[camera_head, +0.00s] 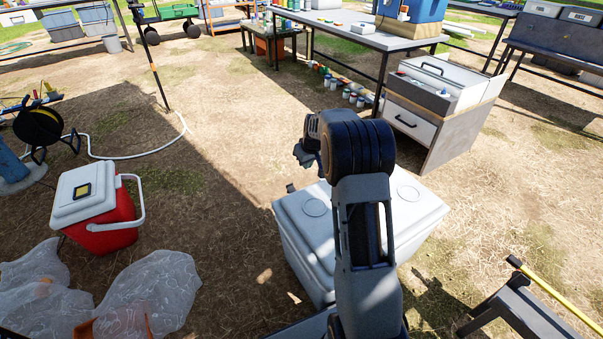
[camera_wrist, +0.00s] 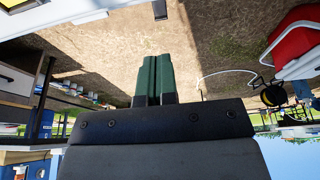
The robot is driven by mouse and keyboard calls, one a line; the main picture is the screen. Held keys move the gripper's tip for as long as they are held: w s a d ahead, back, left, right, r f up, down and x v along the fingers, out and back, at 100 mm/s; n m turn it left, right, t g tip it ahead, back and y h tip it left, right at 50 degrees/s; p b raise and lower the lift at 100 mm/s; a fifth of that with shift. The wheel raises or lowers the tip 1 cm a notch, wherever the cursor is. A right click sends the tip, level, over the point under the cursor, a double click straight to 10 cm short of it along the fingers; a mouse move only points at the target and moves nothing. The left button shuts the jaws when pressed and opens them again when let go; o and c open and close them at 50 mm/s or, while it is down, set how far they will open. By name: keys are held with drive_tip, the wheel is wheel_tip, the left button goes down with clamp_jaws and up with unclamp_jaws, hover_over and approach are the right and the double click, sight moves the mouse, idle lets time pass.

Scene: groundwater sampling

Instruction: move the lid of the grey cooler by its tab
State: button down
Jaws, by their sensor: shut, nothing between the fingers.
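The grey cooler (camera_head: 300,250) stands on the ground, partly behind my arm in the head view. Its pale lid (camera_head: 297,208) lies flat on top and looks closed, with a round mark on it. A small dark tab (camera_head: 290,188) sticks up at the lid's far left edge. A dark piece (camera_wrist: 160,10) at the top of the wrist view looks like the same tab. My gripper (camera_wrist: 153,58) is shut and empty, its green fingers together, apart from that piece. In the head view my gripper (camera_head: 303,155) is above the cooler's far edge, partly hidden by my wrist.
A red cooler (camera_head: 105,220) with a white lid and clear plastic bags (camera_head: 150,290) are at left. A drawer cabinet (camera_head: 445,105) stands beyond the grey cooler at right. A dark stand (camera_head: 515,310) is at lower right. The straw ground at centre left is clear.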

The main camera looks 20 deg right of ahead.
sight(303, 191)
drive_tip(key=b+x, duration=0.1)
drive_tip(key=x, duration=0.3)
drive_tip(key=b+x, duration=0.2)
drive_tip(key=x, duration=0.3)
drive_tip(key=s+b+x, duration=0.1)
drive_tip(key=b+x, duration=0.1)
drive_tip(key=x, duration=0.2)
drive_tip(key=shift+d+f, duration=0.1)
drive_tip(key=shift+f, duration=0.25)
